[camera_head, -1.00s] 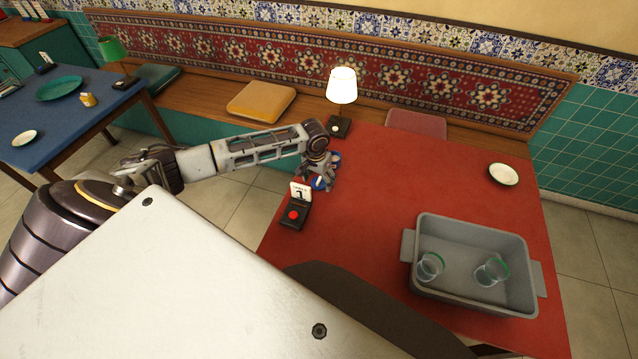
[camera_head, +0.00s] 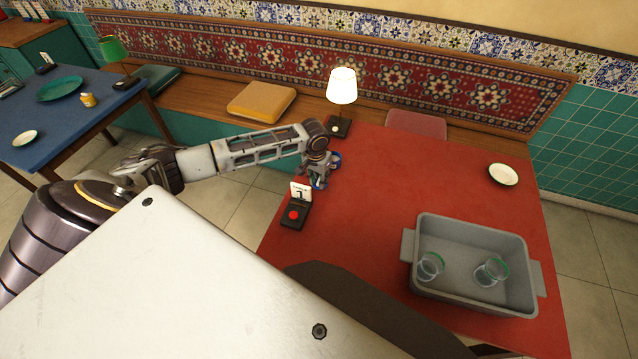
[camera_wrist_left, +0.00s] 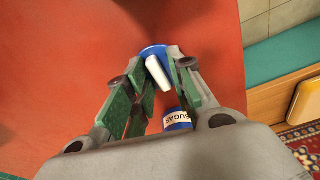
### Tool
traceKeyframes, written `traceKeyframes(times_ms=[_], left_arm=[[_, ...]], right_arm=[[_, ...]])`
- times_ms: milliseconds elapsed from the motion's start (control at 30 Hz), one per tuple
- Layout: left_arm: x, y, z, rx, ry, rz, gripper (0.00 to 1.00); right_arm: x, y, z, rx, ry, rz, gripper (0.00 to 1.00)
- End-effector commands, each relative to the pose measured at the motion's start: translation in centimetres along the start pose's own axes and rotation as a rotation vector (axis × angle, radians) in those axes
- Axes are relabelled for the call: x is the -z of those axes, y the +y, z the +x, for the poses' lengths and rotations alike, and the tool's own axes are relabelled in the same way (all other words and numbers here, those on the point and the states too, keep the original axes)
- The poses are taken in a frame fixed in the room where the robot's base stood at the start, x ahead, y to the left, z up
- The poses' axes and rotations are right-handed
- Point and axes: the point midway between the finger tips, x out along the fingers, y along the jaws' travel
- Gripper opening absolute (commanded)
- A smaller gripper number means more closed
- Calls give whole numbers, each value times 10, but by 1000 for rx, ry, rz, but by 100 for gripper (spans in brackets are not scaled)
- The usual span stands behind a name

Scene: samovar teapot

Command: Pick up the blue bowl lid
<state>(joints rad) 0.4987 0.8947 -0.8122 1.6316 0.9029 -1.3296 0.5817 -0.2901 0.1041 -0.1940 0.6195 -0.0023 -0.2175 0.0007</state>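The blue bowl lid (camera_wrist_left: 152,52) has a white bar-like handle and shows between my left gripper's fingertips in the left wrist view. In the head view only a small blue patch of it (camera_head: 318,184) shows under the fingers. My left gripper (camera_wrist_left: 148,66) has its fingers drawn in around the lid; it also shows at the red table's left edge in the head view (camera_head: 317,181). The blue and white sugar bowl (camera_wrist_left: 176,119) stands beside the lid, partly hidden by a finger; its blue rim also shows behind the gripper in the head view (camera_head: 336,158). My right gripper is out of view.
A black stand with a red button and a number card (camera_head: 294,214) is close in front of the gripper. A lit lamp (camera_head: 341,88) stands behind. A grey tub (camera_head: 470,230) with two glasses and a small plate (camera_head: 503,174) are to the right. The red table's middle is clear.

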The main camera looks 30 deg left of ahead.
Motion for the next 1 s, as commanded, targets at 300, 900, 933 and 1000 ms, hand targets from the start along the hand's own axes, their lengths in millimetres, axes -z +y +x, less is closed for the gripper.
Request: traceKeyframes(times_ms=[300,900,933,1000], left_arm=[[-4,-1,5,4,-10,0,0],[2,-1,-33,3,-5,1,0],[3,-1,-37,2,-5,1,0],[4,-1,-48,2,-4,0,0]], right_arm=[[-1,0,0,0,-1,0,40],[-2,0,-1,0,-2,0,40],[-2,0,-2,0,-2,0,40],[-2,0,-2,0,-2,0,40]])
